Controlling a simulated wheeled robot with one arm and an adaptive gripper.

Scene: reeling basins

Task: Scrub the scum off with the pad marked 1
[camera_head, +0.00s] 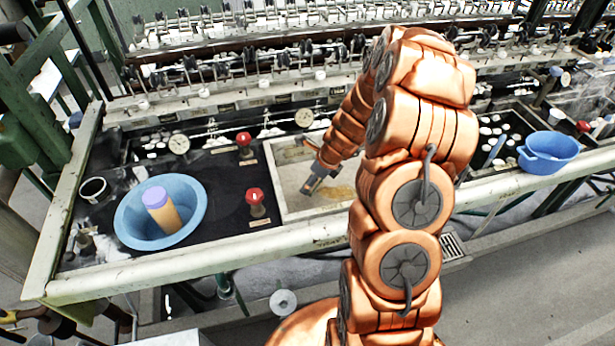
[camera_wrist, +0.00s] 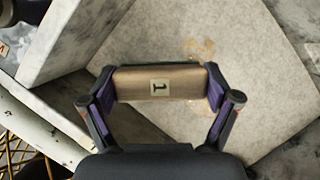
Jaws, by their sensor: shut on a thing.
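My gripper (camera_wrist: 160,95) is shut on a tan block-like pad (camera_wrist: 130,84) with a pale label reading 1, seen in the wrist view. The pad lies crosswise between the two fingers, above the pale basin floor (camera_wrist: 270,70). Faint yellow-brown scum (camera_wrist: 200,47) shows on that floor just beyond the pad. In the head view my gripper (camera_head: 313,184) reaches down into the pale basin (camera_head: 292,205), with a yellowish scum patch (camera_head: 338,192) to its right. I cannot tell whether the pad touches the floor. My arm hides the basin's right part.
Two red knobs (camera_head: 255,196) (camera_head: 244,140) stand beside the basin. A blue tub (camera_head: 549,152) sits at the right. Basin walls (camera_wrist: 85,40) rise close at left.

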